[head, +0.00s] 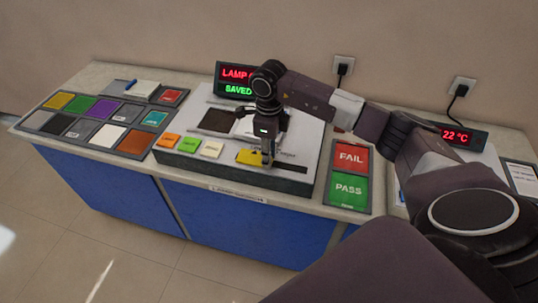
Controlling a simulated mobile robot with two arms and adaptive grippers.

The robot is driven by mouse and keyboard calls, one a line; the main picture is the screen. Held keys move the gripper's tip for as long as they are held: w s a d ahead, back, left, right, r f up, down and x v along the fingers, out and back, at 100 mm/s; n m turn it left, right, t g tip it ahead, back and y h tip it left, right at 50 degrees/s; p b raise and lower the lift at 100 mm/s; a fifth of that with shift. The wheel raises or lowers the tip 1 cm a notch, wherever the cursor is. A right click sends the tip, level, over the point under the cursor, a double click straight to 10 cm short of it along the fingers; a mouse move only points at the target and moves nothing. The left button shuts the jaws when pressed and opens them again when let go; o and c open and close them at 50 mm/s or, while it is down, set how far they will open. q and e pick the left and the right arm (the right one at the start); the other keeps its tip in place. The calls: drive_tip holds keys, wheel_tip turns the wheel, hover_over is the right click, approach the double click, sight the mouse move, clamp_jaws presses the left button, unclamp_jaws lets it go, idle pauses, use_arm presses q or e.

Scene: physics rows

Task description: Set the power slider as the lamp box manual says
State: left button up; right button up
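The lamp box (308,150) is a pale, low console on the counter. Its dark display (226,82) shows red text starting "LAMP" and green text "SAVED", partly covered by my arm. My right gripper (268,160) points down over the front of the console, beside a yellow patch (247,156). Its fingers look closed together. The power slider cannot be made out, and whether the fingertips touch a knob is hidden. Orange, green and cream buttons (212,149) lie along the console's front left. No manual text is readable. My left gripper is not in view.
A red FAIL pad (351,157) and green PASS pad (348,189) lie right of the console. A 22 °C display (457,136) and a printed card (523,178) are farther right.

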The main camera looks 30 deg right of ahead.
clamp_jaws()
drive_tip(key=s+d+b, duration=0.1)
drive_tip(key=s+d, duration=0.2)
drive_tip(key=s+d+b, duration=0.1)
drive_tip(key=s+d, duration=0.2)
drive_tip(key=s, duration=0.1)
drive_tip(key=shift+s+d+b, duration=0.2)
drive_tip(key=shift+d+b, duration=0.05)
drive_tip(key=shift+b, duration=0.1)
drive_tip(key=shift+s+d, duration=0.15)
drive_tip(key=shift+s, duration=0.05)
drive_tip(key=o, duration=0.6)
unclamp_jaws()
drive_tip(key=shift+s+d, duration=0.1)
drive_tip(key=shift+s, duration=0.05)
drive_tip(key=shift+r, duration=0.1)
